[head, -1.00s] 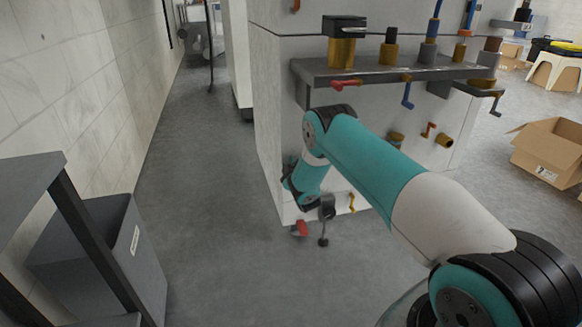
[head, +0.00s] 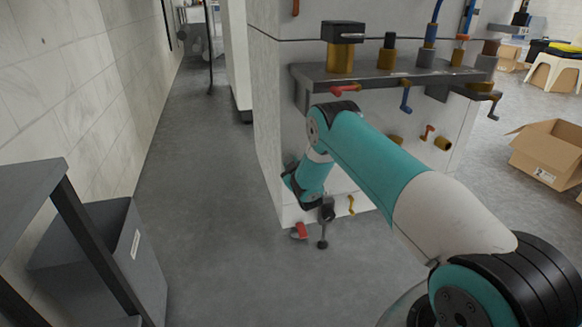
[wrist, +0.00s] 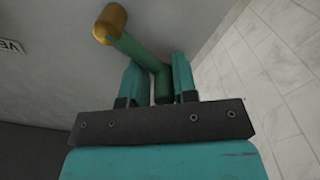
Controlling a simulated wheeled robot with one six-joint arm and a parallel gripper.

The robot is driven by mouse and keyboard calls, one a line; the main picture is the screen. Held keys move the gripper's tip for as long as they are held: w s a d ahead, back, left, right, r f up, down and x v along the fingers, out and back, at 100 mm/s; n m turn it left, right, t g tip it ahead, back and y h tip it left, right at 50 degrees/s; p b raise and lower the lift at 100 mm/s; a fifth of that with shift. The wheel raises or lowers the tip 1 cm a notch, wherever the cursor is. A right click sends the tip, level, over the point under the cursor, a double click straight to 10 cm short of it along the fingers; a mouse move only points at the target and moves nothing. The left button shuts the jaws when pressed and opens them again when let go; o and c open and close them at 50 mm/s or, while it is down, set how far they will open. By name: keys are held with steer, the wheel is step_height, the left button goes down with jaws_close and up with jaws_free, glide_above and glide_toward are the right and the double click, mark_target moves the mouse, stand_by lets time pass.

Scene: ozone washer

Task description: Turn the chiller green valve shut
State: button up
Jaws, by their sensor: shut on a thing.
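The green valve handle (wrist: 135,50) shows in the wrist view as a bent green lever. It runs from a brass-coloured round fitting (wrist: 110,23) on the grey wall down between my fingers. My gripper (wrist: 158,78) is shut on the handle's lower end, with one teal finger on each side. The tip of the handle reaches down to the dark gripper body. In the head view, my arm comes down against the lower left of the white cabinet (head: 268,130); the green handle and my fingertips are hidden there.
A metal shelf with several valves (head: 390,77) juts from the cabinet above my forearm. A red handle (head: 299,231) and a yellow handle (head: 351,204) sit low near my wrist.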

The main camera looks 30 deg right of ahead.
mark_target(300, 155)
steer(key=d+m, duration=0.1)
steer(key=m, duration=0.2)
steer(key=d+r+m+p, duration=0.1)
steer(key=m, duration=0.2)
steer(key=s+d+m, duration=0.1)
steer(key=m, duration=0.1)
steer(key=shift+d+r+m, duration=0.1)
steer(key=shift+r+m, duration=0.3)
steer(key=shift+s+d+m, duration=0.2)
steer(key=shift+d+m, duration=0.25)
steer(key=shift+m, duration=0.75)
steer(key=shift+d+m, duration=0.1)
steer(key=shift+m, duration=0.2)
steer(key=o, duration=0.7)
steer(key=shift+o, duration=0.2)
steer(key=shift+r, duration=0.15)
steer(key=shift+d, duration=0.15)
